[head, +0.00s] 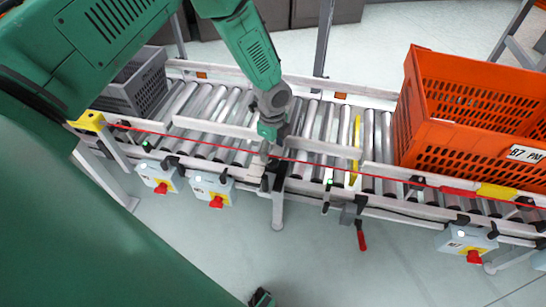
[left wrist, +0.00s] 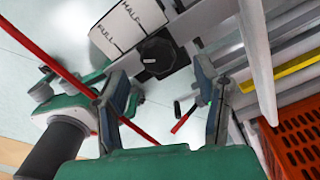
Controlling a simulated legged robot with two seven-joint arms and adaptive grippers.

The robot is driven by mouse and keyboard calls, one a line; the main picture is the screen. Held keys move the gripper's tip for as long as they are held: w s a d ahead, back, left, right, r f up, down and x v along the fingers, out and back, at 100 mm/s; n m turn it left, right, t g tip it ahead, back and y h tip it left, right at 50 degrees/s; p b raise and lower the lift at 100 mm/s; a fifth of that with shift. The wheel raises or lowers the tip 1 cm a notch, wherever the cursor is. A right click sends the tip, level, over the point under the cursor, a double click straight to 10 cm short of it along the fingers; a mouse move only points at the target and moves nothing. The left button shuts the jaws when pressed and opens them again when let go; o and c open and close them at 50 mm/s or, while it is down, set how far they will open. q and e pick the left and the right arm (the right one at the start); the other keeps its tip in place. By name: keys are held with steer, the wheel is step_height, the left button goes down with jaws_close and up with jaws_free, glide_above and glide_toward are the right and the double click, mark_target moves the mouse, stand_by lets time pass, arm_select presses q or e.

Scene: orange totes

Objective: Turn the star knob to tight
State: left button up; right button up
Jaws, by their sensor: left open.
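The star knob (left wrist: 157,54) is a black lobed knob beside a white plate (left wrist: 130,22) printed FULL and HALF in the left wrist view. No word "tight" can be read there. My left gripper (left wrist: 160,74) is open, one finger toward each side of the knob, which shows in the gap beyond the fingertips. I cannot tell whether either finger touches it. In the head view my left gripper (head: 265,153) points down at the conveyor's near rail, and I cannot make out the knob there. My right gripper cannot be made out.
A roller conveyor (head: 208,108) runs across the head view. An orange tote (head: 425,125) stands on its right and a grey crate (head: 150,85) on its left. A red cord (head: 330,167) runs along the near side. A red-handled lever (head: 361,238) hangs below.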

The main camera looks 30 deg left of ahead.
mark_target(273, 159)
arm_select(q)
step_height(273, 159, up, 7)
stand_by(0.3)
stand_by(0.5)
